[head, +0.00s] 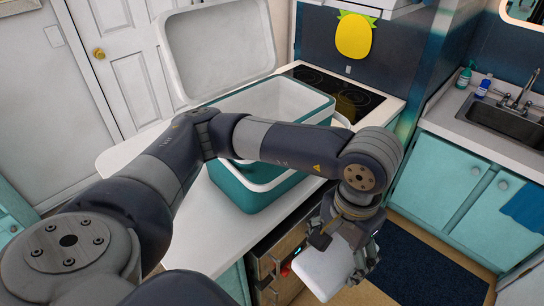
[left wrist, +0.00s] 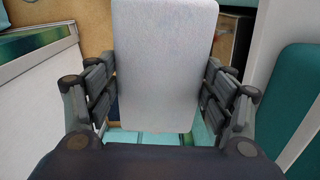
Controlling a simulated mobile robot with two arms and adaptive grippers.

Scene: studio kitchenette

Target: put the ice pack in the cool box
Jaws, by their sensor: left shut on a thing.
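A white ice pack (head: 325,268) is held in my left gripper (head: 342,246), low in front of the counter's edge in the head view. In the left wrist view the ice pack (left wrist: 163,65) sits between the two fingers of the left gripper (left wrist: 162,95), which press on its sides. The teal and white cool box (head: 262,195) stands on the counter with its lid (head: 222,45) raised at the back. My left arm crosses in front of the box and hides part of it. The gripper is to the right of and nearer than the box. My right gripper is not in view.
The white counter (head: 215,245) carries the box, with a black cooktop (head: 345,95) behind it. A sink (head: 505,122) with bottles is at the right, above teal cabinets. A dark blue mat (head: 425,262) lies on the floor.

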